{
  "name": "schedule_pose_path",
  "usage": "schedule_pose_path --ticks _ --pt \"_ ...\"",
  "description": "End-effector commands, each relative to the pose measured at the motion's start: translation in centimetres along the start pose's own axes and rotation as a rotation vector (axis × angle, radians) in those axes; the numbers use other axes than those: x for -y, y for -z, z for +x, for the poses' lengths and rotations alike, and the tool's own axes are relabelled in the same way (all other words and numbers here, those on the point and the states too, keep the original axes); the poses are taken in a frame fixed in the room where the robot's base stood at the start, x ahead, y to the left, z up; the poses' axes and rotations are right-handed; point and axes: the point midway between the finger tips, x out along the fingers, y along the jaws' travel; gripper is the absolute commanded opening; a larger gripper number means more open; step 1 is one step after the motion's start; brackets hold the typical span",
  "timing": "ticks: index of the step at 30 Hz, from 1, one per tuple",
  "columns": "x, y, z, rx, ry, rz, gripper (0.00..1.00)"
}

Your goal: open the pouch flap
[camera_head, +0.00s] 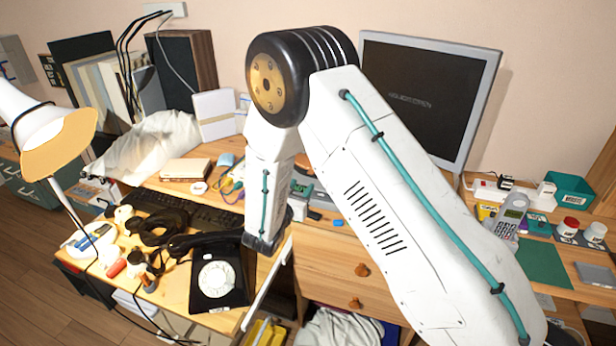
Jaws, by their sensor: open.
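I cannot make out a pouch or its flap for sure in the camera_head view. A pale crumpled cloth or bag (150,148) lies at the back left of the desk, and I cannot tell whether it has a flap. My white arm fills the middle of the view and bends downward over the desk, its dark lower end just right of the black phone. The fingers of my gripper do not show. My arm hides part of the desk behind it.
A black dial phone (218,284) stands at the desk's front. A lamp (48,135) leans in at left. A monitor (428,98) stands behind my arm. A grey handset (511,214) and several small items crowd the right. Wooden drawers (335,262) sit below.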

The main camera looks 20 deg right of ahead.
Motion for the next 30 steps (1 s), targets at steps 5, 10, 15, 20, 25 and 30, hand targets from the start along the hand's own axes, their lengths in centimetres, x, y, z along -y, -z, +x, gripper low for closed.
schedule_pose_path --ticks 5,10,15,20,25,30 --pt "-0.5 0.6 1.2 0.003 -0.021 -0.013 0.42" --pt "-0.5 0.6 4.1 0.002 -0.019 -0.011 0.42" --pt "-0.5 0.6 6.4 0.002 -0.018 -0.012 0.42" --pt "-0.5 0.5 7.6 0.002 -0.019 -0.012 0.42" --pt "-0.5 0.5 7.7 0.002 -0.019 -0.012 0.42" --pt "-0.5 0.5 7.7 0.002 -0.019 -0.012 0.22"
